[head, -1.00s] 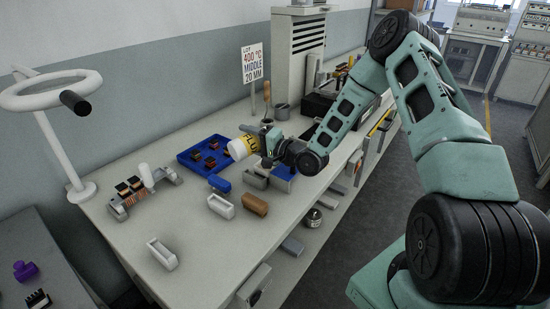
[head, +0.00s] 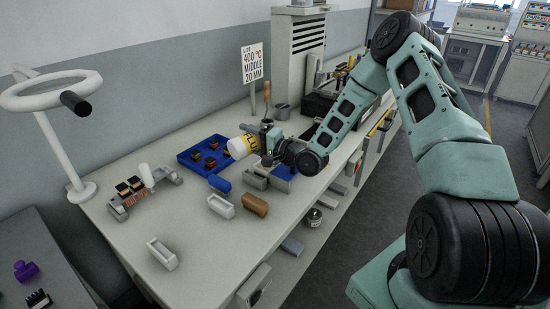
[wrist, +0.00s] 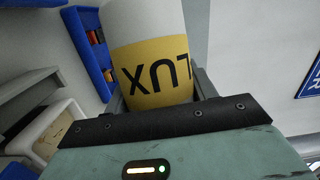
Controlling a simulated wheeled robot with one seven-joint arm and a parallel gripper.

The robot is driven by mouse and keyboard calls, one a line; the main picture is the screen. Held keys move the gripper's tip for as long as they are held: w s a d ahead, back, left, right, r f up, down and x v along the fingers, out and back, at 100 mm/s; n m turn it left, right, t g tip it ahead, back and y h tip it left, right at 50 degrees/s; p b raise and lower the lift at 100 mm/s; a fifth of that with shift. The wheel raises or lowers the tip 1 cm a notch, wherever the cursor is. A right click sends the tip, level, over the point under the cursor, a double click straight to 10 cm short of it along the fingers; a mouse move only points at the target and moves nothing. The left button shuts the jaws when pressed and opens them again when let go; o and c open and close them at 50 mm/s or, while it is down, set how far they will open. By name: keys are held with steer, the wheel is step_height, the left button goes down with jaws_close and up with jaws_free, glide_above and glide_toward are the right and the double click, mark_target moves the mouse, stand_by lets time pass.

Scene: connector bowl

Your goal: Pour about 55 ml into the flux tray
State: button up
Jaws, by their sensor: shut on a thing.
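My gripper (head: 262,142) is shut on a white bottle (head: 236,149) with a yellow label, held above the bench and tilted well over, with its white end toward the lower left. In the wrist view the bottle (wrist: 145,20) sits between the jaws, its label partly reading "LUX". Small open trays stand below and in front: a grey one (head: 255,179), a pale one (head: 222,207) and another pale one (head: 163,254). I cannot tell which is the flux tray. No stream of liquid is visible, and the bottle's mouth and liquid level are hidden.
A blue tray (head: 187,158) with dark and orange parts lies behind the bottle. A blue block (head: 219,184) and a brown block (head: 255,204) lie nearby. A connector rack (head: 125,208) and a ring lamp (head: 60,150) stand at left. The front left bench is mostly clear.

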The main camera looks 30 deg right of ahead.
steer(key=shift+r+m, duration=0.2)
steer(key=shift+m, duration=0.1)
stand_by(0.6)
steer(key=shift+a+f+n, duration=0.1)
steer(key=shift+f+n, duration=0.25)
steer(key=shift+n, duration=0.15)
steer(key=n, duration=0.1)
steer(key=a+f+n+g, duration=0.1)
steer(key=n, duration=0.1)
steer(key=shift+s+a+h+b, duration=0.15)
steer(key=shift+a+h+b, duration=0.15)
steer(key=shift+b, duration=0.1)
steer(key=shift+d+f+n, duration=0.1)
steer(key=shift+d+n, duration=0.15)
steer(key=shift+n, duration=0.15)
steer(key=shift+d+f+n+h+b, duration=0.1)
steer(key=shift+f+n+h+b, duration=0.25)
steer(key=shift+n, duration=0.25)
stand_by(0.3)
